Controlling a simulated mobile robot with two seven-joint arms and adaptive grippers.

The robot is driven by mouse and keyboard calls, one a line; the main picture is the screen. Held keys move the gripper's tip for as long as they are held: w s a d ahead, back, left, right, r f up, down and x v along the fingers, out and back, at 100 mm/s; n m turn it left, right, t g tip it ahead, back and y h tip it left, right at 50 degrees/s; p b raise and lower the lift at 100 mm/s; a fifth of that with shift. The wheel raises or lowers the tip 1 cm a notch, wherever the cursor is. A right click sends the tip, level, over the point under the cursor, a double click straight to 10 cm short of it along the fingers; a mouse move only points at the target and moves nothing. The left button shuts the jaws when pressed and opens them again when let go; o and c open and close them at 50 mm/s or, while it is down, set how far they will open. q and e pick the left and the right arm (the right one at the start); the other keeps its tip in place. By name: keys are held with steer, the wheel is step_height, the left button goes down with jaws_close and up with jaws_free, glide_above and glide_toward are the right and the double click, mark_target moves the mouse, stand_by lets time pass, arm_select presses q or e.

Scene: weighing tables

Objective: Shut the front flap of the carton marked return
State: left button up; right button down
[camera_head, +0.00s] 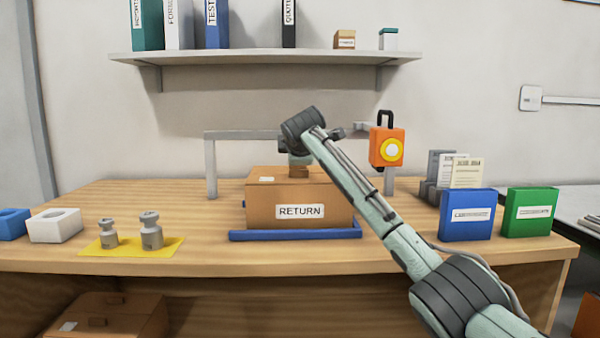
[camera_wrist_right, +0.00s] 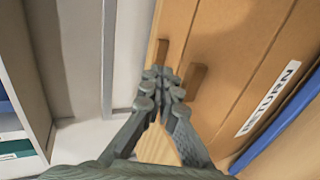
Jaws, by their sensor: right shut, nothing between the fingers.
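The brown carton marked RETURN (camera_head: 330,210) stands on the table, its label facing me. Its top looks level in the head view, with the front flap (camera_wrist_right: 223,70) lying flat or nearly so; I cannot tell if a small gap is left. Two small tabs stand on the top, the nearer one (camera_wrist_right: 196,80) just beside my fingers in the wrist view. My right gripper (camera_wrist_right: 166,84) is shut and empty, low at the carton top. In the head view the right gripper (camera_head: 299,160) is partly hidden behind its own arm. My left gripper is not in view.
A blue rail (camera_head: 295,235) runs along the carton's front. A grey frame (camera_head: 210,165) stands behind, with an orange lamp box (camera_head: 386,147) at right. Metal weights (camera_head: 150,232) stand on a yellow mat at left. Blue (camera_head: 467,215) and green (camera_head: 529,212) holders stand at right.

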steer(key=shift+r+p, duration=0.9)
steer(key=shift+p, duration=0.05)
